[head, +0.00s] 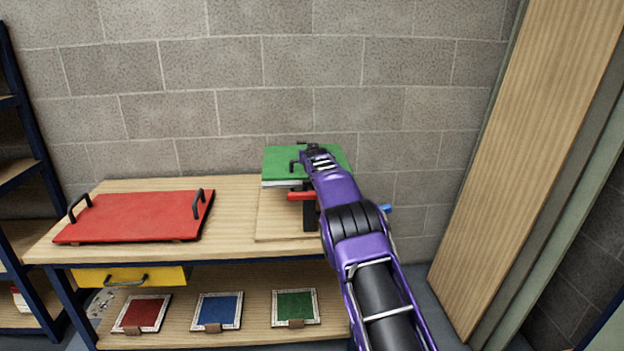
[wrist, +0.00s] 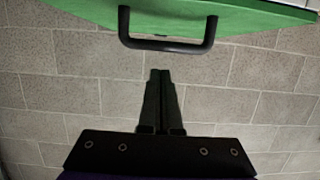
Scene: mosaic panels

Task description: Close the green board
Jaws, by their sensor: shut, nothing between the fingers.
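The green board (head: 283,163) stands raised above the right end of the wooden table, with a gap under its front edge. It also shows along the top of the wrist view (wrist: 235,12), with its black bar handle (wrist: 168,45) jutting toward my gripper. My gripper (wrist: 160,74) is shut and empty, its fingers side by side. Its tips are a little apart from the handle in the picture; the exact depth gap is unclear. In the head view my purple arm covers the board's right part and hides the fingertips.
A red board (head: 140,217) with two black handles lies flat on the table's left. Below are a yellow drawer (head: 130,277) and small red (head: 142,313), blue (head: 217,309) and green (head: 295,306) panels on the shelf. A block wall (head: 190,60) stands close behind.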

